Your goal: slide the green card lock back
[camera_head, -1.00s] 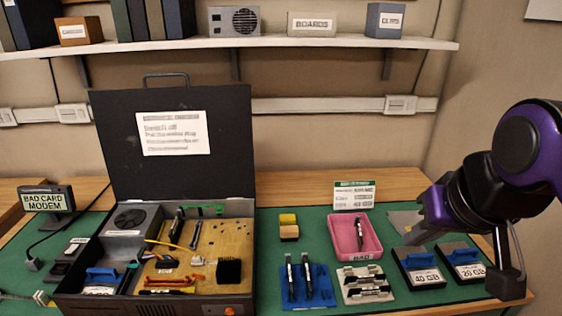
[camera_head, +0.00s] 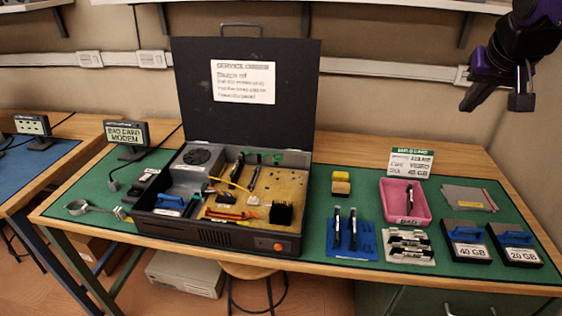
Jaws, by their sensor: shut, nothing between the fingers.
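The green card lock (camera_head: 264,157) is a small green bar on the tan circuit board, near the back wall of the open black case (camera_head: 219,238). Dark cards (camera_head: 237,166) stand on the board just left of and below it. The lock's exact position along its slot is too small to tell. My gripper (camera_head: 496,104) hangs at the upper right, in front of the wall and well away from the case. It is shut and empty.
The raised lid (camera_head: 290,65) stands behind the board. Right of the case are a blue rack (camera_head: 370,248), a pink tray (camera_head: 423,212), a white rack (camera_head: 401,262) and two drives. Bare green mat lies between case and blue rack.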

